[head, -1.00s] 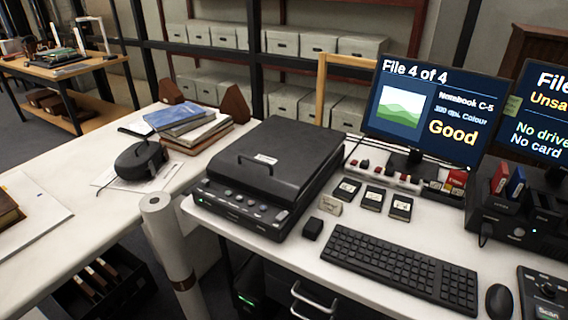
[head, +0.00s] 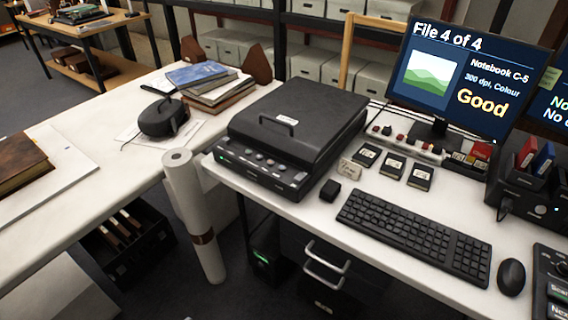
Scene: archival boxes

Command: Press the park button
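A black flatbed scanner (head: 291,131) with a closed lid and handle sits on the white desk. Its front panel (head: 262,165) carries a row of several small round buttons and a small green light. I cannot read which button is the park button. At the right edge, a dark control panel (head: 552,285) is cut off by the frame; it has a knob and lit labels, only partly readable. The monitor (head: 463,80) shows "File 4 of 4", "Notebook C-5", "300 dpi, Colour" and "Good". Neither of my grippers is in view.
A keyboard (head: 413,236), mouse (head: 511,277) and small black block (head: 330,190) lie on the desk. Several black cartridges (head: 392,166) lie behind the keyboard. A paper roll (head: 194,215) stands before the gap between the desks. Books (head: 207,85) are stacked on the left table.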

